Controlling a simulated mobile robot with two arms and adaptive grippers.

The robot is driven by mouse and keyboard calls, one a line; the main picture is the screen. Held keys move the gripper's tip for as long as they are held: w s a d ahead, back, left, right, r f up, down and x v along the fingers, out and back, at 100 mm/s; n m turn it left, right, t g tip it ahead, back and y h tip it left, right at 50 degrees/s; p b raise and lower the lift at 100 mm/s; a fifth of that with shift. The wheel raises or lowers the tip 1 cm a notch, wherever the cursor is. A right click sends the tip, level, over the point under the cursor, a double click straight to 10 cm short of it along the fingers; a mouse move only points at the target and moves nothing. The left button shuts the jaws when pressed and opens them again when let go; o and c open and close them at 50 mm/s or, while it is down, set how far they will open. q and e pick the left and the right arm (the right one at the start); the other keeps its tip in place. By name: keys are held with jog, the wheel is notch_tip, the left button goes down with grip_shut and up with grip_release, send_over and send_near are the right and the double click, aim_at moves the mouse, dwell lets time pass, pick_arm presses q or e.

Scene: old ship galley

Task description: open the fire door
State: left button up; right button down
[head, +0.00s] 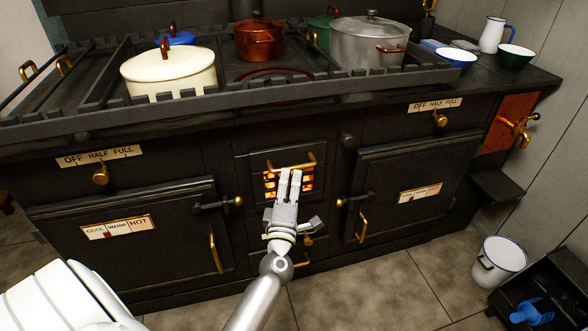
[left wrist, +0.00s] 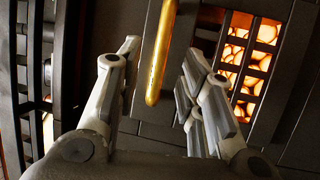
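The fire door (head: 307,183) is the small dark panel in the middle of the range in the head view. It looks shut, and orange fire glows through its grate, which also shows in the left wrist view (left wrist: 262,65). A brass bar handle (head: 312,160) runs across it above the grate. My left gripper (head: 290,173) is in front of the door, its fingertips at the handle and hiding part of the grate. In the left wrist view the fingers stand apart, with the brass handle (left wrist: 162,50) between them; I see gaps beside it. My right gripper is out of view.
Oven doors with brass handles flank the fire door, left (head: 190,250) and right (head: 400,200). Pots, including a cream one (head: 170,72) and a grey one (head: 368,45), stand on the railed top. A white bucket (head: 500,260) and a dark crate are at right. Floor in front is clear.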

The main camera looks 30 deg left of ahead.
aim_at(293, 166)
pick_arm(q)
jog(key=shift+x, duration=2.65)
grip_shut()
